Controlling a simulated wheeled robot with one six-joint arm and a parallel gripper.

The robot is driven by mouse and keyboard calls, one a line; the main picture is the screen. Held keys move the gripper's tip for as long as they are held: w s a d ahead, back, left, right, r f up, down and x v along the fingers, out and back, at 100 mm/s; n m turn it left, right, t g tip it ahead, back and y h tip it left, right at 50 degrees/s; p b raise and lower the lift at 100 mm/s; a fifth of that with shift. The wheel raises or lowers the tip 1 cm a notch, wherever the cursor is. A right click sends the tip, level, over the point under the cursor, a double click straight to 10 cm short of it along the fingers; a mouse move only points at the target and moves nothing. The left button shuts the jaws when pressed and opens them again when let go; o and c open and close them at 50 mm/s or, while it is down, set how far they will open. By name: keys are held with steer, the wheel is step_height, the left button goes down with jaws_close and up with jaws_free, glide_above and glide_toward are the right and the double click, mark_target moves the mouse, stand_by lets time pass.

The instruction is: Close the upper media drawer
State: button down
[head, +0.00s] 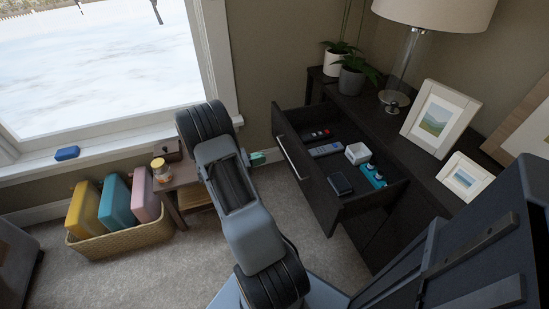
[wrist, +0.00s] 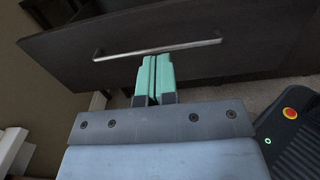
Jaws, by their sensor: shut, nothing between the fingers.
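The upper media drawer (head: 315,185) stands pulled out from the dark media cabinet (head: 415,152) in the head view, with its contents showing. Its silver bar handle (head: 293,158) is on the front. In the wrist view the dark drawer front (wrist: 240,40) fills the top, with the handle (wrist: 158,49) running across it. My gripper (wrist: 154,62) is shut and empty, its green fingertips pointing at the drawer front just below the handle. I cannot tell whether they touch it. In the head view my gripper (head: 258,158) is partly hidden behind my arm, left of the drawer.
The drawer holds a remote (head: 325,150), a white box (head: 357,153), a dark box (head: 340,184) and a teal item (head: 373,175). A lamp (head: 396,98), plants and picture frames (head: 441,118) stand on the cabinet top. A basket (head: 120,238) and small table (head: 177,178) are left. Carpet is open before the drawer.

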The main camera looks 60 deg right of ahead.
mark_target(300, 148)
steer(key=b+x, duration=0.2)
steer(key=x, duration=1)
steer(key=shift+s, duration=0.1)
steer(key=shift+s+d, duration=0.25)
steer(key=shift+d, duration=0.15)
